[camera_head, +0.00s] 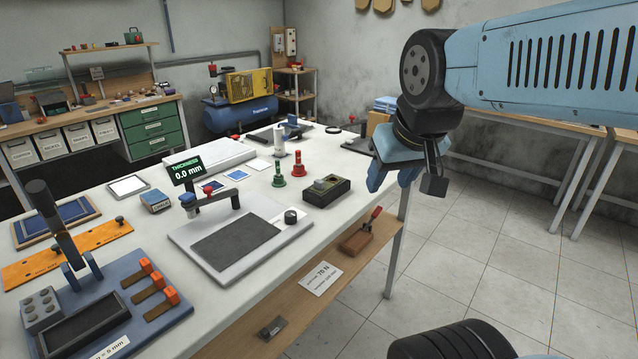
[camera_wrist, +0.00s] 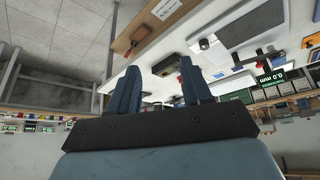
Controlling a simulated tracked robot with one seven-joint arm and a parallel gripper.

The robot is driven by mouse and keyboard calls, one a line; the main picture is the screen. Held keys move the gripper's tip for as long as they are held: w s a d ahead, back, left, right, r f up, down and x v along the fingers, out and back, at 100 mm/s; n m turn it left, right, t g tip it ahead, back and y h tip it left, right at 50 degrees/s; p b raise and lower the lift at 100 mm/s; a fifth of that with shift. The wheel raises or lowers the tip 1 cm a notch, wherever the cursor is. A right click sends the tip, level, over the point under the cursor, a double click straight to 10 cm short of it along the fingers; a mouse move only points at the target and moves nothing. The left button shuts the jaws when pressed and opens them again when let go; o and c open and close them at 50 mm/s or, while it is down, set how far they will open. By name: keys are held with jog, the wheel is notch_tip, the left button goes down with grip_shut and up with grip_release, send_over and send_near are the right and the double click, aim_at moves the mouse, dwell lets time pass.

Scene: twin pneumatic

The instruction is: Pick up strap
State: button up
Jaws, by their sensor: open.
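I cannot make out for certain which thing is the strap. Several brown strips with orange ends (camera_head: 150,290) lie on a blue fixture (camera_head: 185,297) at the front left of the workbench. My gripper (camera_head: 392,180) hangs past the bench's right edge, pointing down, far from those strips. In the wrist view my gripper (camera_wrist: 161,65) is open, with its two blue fingers apart and nothing between them.
The white bench (camera_head: 240,297) carries a thickness gauge plate (camera_head: 290,232), a black-and-olive box (camera_head: 326,191), and red (camera_head: 298,165) and green (camera_head: 279,176) pieces. A red-handled wooden tool (camera_head: 357,240) lies on the wooden ledge below. The floor to the right is clear.

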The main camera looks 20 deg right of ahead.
jog(key=w+d+f+n+t+h, duration=0.15)
jog(key=w+d, duration=0.25)
jog(key=w, duration=0.6)
jog(key=w+d+f+n+t+h, duration=0.1)
jog(key=w+d+f+t, duration=0.25)
jog(key=w, duration=0.75)
jog(key=n+y, duration=0.5)
jog(key=y, duration=0.6)
send_near(321, 181)
jog(key=shift+t, duration=0.3)
jog(key=x, duration=0.5)
jog(key=shift+f+x, duration=0.2)
jog(key=shift+x, duration=2.65)
jog(key=shift+s+a, duration=0.1)
jog(key=shift+s, duration=0.1)
jog(key=shift+c, duration=0.4)
grip_shut()
